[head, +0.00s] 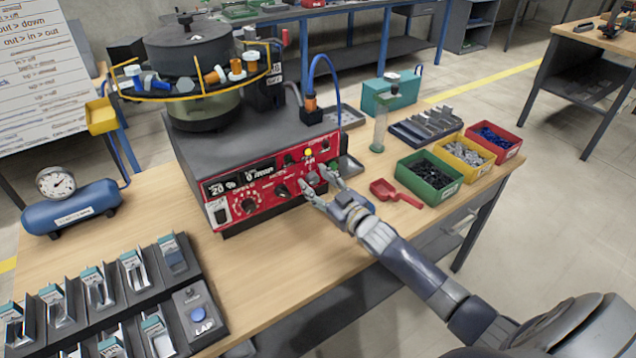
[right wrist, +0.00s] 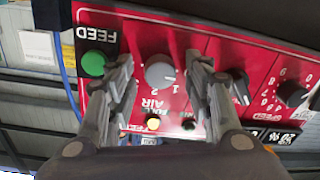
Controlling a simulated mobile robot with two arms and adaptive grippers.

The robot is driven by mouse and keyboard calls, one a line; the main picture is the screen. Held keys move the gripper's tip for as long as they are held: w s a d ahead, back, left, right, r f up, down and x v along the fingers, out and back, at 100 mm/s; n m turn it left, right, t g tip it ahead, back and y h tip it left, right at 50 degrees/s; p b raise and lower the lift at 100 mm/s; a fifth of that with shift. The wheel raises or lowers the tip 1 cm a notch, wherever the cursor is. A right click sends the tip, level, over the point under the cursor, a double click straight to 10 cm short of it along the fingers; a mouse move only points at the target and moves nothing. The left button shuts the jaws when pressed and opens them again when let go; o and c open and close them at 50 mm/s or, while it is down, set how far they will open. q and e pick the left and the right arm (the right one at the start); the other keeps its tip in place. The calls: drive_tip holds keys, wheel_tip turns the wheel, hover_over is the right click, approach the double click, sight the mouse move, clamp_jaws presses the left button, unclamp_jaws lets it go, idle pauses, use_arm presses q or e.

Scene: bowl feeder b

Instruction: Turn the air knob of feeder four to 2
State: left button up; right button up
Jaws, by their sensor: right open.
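The bowl feeder has a red front panel (head: 262,193) with displays, dark knobs and a switch. In the right wrist view the panel appears upside down, with a grey air knob (right wrist: 160,76) beside the marks 1, 2 and FULL and the word AIR. My right gripper (head: 318,180) is open at the right part of the panel. In the wrist view its two fingers stand on either side of the air knob, with gaps to it; I cannot tell how deep they reach. The knob's pointer is not clear. My left gripper is not in view.
A green FEED button (right wrist: 93,64) lies close beside one finger, and a black knob (right wrist: 292,93) lies farther off. A red scoop (head: 396,194) and a green bin (head: 430,178) stand right of my gripper. A blue air tank (head: 72,207) stands left.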

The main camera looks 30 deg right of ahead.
drive_tip(key=c, duration=1)
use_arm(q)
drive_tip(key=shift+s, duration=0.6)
use_arm(e)
drive_tip(key=shift+c, duration=0.2)
drive_tip(key=m+p, duration=0.1)
drive_tip(key=m, duration=0.2)
drive_tip(key=shift+m, duration=0.4)
drive_tip(key=m, duration=0.4)
drive_tip(key=shift+f+m, duration=0.1)
drive_tip(key=shift+m, duration=0.2)
drive_tip(key=m, duration=0.4)
drive_tip(key=shift+d+m+b, duration=0.1)
drive_tip(key=shift+m+b, duration=0.2)
use_arm(q)
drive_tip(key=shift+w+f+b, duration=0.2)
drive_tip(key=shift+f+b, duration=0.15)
drive_tip(key=shift+b, duration=0.2)
use_arm(e)
drive_tip(key=m, duration=0.5)
drive_tip(key=shift+f+t+h, duration=0.1)
drive_tip(key=shift+t+h, duration=0.2)
drive_tip(key=shift+t, duration=0.1)
drive_tip(key=shift+m, duration=0.3)
